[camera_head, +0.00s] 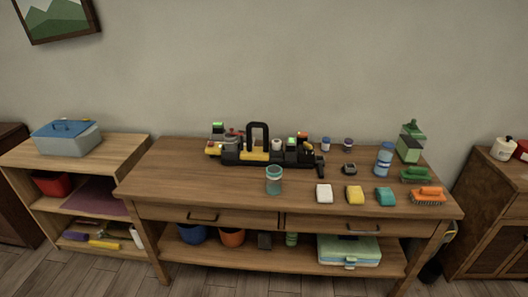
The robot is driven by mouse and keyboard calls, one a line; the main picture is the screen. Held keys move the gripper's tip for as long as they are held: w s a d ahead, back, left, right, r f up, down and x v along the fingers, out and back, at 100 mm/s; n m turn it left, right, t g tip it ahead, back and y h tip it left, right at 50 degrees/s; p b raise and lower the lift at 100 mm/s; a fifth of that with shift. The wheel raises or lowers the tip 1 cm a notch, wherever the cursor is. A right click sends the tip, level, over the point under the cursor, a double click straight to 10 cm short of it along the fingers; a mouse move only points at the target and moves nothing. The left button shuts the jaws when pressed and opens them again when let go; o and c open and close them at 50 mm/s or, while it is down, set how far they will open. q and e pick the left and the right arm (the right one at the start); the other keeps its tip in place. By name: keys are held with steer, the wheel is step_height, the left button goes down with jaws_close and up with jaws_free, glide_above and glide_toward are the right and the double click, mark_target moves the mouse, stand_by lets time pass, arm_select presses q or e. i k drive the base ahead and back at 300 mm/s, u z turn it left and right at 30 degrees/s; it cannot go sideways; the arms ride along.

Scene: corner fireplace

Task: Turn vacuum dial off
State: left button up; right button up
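A black and yellow device (265,156) with a tall arched handle sits at the back middle of the wooden table (165,172). It may be the vacuum, but I cannot be sure at this size. Small knobs and coloured parts show along its top, with red and green spots among them. I cannot tell which part is the dial or how it is set. Neither of my grippers is in the head view.
A clear teal-rimmed cup (273,180) stands in front of the device. The table's left part is clear.

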mark_target(307, 146)
steer(key=u, duration=0.6)
steer(key=i, duration=1.15)
steer(key=z, duration=0.2)
